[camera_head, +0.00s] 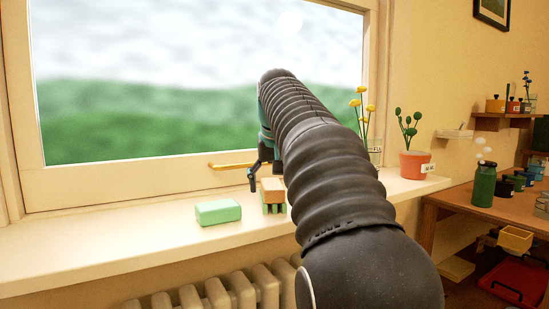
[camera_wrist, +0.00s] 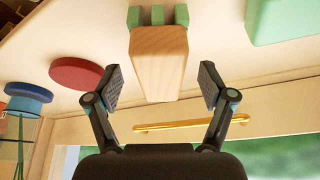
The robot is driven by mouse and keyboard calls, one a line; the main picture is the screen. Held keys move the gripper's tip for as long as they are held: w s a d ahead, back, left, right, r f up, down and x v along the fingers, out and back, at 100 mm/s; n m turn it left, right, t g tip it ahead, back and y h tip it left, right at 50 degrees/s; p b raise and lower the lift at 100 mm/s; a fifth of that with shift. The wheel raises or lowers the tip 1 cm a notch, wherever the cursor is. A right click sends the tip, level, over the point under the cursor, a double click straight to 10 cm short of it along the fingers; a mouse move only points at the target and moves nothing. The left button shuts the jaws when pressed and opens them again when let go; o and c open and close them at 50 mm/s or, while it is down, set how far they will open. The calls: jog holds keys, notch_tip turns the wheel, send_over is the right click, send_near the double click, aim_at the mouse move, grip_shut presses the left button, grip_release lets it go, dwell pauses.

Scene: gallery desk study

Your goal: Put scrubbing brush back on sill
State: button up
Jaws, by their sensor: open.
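The scrubbing brush (camera_head: 273,188), a pale wooden block with green bristles, sits on the white window sill (camera_head: 130,247). In the wrist view the brush (camera_wrist: 158,62) lies in line with the gap between my fingers, its wooden end partly between the fingertips. My gripper (camera_wrist: 161,86) is open, with clear space on either side of the brush and no visible contact. In the head view my gripper (camera_head: 265,172) is just above and beside the brush, and my arm hides part of it.
A mint green block (camera_head: 218,211) lies left of the brush on the sill, and shows in the wrist view (camera_wrist: 283,20). A brass window handle (camera_head: 232,166) is behind. A red disc (camera_wrist: 76,73) and a blue-topped object (camera_wrist: 29,92) lie to the other side. Potted flowers (camera_head: 415,163) stand at right.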

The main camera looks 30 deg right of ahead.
jog(key=v, duration=0.9)
jog(key=shift+r, duration=0.15)
jog(key=shift+a, duration=0.1)
jog(key=shift+n, duration=0.6)
jog(key=s+a+f, duration=0.2)
jog(key=f, duration=0.1)
jog(key=s+a+f, duration=0.2)
jog(key=a+f, duration=0.1)
jog(key=shift+s+a, duration=0.3)
jog(key=shift+s, duration=0.1)
jog(key=s+a+f+n, duration=0.1)
jog(key=s+a+f, duration=0.2)
jog(key=s+f, duration=0.3)
jog(key=s+a+f+n+y, duration=0.1)
jog(key=s+a+f, duration=0.2)
jog(key=f, duration=1)
jog(key=s+a+f+t, duration=0.1)
jog(key=s+a+f, duration=0.2)
jog(key=s+f, duration=0.6)
jog(key=shift+f+n+y, duration=0.3)
jog(key=shift+n, duration=0.1)
